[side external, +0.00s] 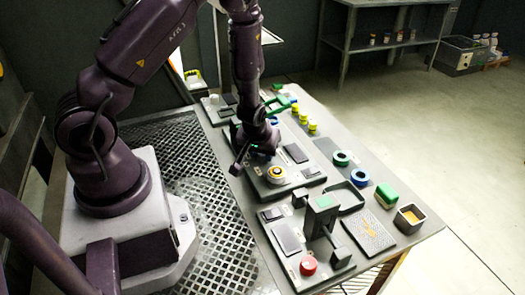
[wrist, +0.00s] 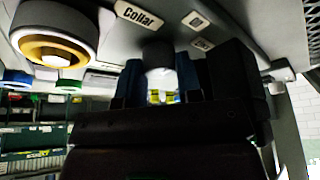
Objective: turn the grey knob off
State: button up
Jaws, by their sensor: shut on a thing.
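The grey knob (wrist: 158,52) shows in the wrist view as a dark round stub under the panel, between the two fingers of my gripper (wrist: 161,78). The fingers have blue sides and are closed on the knob. In the side view my gripper (side external: 262,156) points down at the middle panel (side external: 310,184), just behind the white-and-yellow round part (side external: 276,173). The knob itself is hidden there by the gripper. Which way the knob is turned cannot be told.
Yellow parts (side external: 313,127) stand behind my gripper.

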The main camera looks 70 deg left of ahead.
dwell(0.4)
jog(key=o, duration=0.9)
jog(key=v, duration=1.3)
jog(key=shift+a, duration=0.1)
jog(key=shift+s, duration=0.1)
